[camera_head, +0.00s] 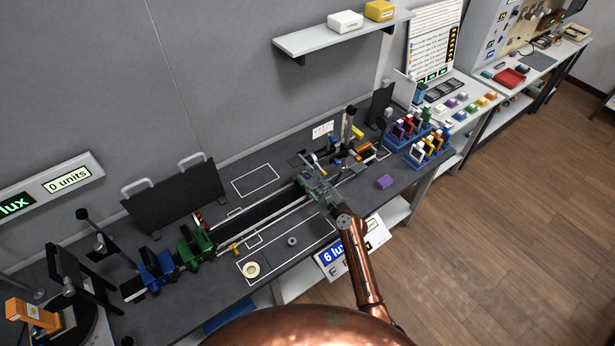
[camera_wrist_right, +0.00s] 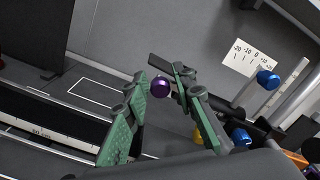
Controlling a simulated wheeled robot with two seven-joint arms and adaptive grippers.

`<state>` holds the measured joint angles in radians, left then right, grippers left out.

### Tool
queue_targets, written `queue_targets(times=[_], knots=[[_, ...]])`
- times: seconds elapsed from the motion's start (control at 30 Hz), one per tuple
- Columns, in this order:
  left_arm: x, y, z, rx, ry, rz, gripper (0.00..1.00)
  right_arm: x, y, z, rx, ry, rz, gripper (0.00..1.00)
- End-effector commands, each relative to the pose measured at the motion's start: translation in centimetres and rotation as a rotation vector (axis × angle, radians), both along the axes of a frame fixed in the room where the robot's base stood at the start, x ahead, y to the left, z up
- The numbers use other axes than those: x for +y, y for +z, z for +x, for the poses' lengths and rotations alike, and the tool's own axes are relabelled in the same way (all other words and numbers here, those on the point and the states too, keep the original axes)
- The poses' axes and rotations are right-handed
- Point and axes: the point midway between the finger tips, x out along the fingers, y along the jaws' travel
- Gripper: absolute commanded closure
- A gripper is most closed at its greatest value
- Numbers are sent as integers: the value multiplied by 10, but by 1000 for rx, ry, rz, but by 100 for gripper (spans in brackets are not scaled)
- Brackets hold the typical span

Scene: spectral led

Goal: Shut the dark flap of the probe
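My right gripper (camera_head: 313,184) is above the right part of the bench rail in the head view. In the right wrist view its green fingers (camera_wrist_right: 160,80) are apart, with a small purple ball knob (camera_wrist_right: 160,87) between the tips. I cannot tell whether either finger touches the knob. A dark narrow plate (camera_wrist_right: 160,63), possibly the probe's flap, shows behind the right fingertip, partly hidden by it. In the head view the gripper and nearby fittings crowd this spot, so the flap is not clear there. My left gripper is not in view.
Blue-tipped knobs (camera_wrist_right: 268,79) and a scale card (camera_wrist_right: 250,62) are close to the right finger. Green (camera_head: 194,248) and blue (camera_head: 157,270) carriers stand on the rail at left.

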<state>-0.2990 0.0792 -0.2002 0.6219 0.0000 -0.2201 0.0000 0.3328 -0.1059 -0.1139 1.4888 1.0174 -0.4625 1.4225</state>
Motion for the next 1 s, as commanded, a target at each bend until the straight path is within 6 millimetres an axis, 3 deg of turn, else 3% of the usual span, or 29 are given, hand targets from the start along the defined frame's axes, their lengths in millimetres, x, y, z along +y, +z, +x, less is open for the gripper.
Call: queue_targets(times=[0.3,0.67,1.0], knots=[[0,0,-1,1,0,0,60,0,-1,0,2,1,-1,100],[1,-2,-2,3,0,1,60,-1,-5,-1,-8,0,-21,100],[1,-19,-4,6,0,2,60,-2,-17,-1,-124,1,-185,100]])
